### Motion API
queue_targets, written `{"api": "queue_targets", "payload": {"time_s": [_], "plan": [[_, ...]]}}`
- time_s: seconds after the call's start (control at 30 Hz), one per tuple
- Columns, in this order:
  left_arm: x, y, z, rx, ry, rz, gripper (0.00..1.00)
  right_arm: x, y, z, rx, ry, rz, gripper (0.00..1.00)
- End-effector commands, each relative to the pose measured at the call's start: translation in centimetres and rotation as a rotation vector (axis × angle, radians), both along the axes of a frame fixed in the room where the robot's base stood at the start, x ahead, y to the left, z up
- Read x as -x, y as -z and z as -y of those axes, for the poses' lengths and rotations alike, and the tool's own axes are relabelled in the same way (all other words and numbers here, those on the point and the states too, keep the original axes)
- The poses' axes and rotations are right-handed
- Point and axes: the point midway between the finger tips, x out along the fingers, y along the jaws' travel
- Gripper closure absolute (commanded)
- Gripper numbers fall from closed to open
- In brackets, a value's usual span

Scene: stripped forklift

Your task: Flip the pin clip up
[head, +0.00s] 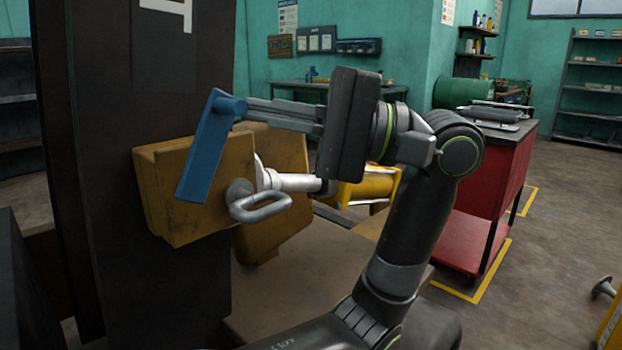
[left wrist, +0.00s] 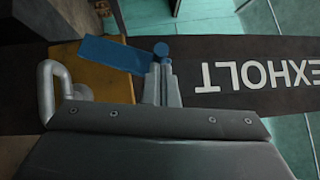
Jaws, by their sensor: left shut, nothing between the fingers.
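The blue pin clip (head: 207,150) is a flat bar in front of a worn yellow block (head: 165,215). It slants down and left from its rounded upper end. My left gripper (head: 248,112) is shut and empty, with its fingertips at the clip's upper end; I cannot tell whether they touch. In the left wrist view the clip (left wrist: 112,54) lies left of my finger tips (left wrist: 161,68), its blue round end just beyond them. A grey pin with a looped handle (head: 262,209) sticks out below my fingers. My right gripper is not in view.
A dark upright mast (head: 165,80) stands behind and left of the block. A yellow cylinder (head: 367,188) lies behind my wrist. A red cart (head: 495,190) stands to the right, with open floor (head: 555,240) beside it.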

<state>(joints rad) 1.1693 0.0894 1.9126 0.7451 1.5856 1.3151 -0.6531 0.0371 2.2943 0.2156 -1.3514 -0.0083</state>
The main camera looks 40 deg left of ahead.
Motion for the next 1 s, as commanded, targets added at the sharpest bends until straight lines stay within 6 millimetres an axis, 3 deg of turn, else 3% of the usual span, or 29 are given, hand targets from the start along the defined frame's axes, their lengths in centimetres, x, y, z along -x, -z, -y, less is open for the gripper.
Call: {"api": "queue_targets", "payload": {"time_s": [0.4, 1.0], "plan": [[2.9, -1.9, -0.2, 0.012, -0.002, 0.167, 1.00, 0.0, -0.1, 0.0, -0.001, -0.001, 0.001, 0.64], [4.0, -2.3, -0.3, 0.011, -0.002, 0.159, 1.00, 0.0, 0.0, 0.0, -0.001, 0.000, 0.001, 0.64]]}}
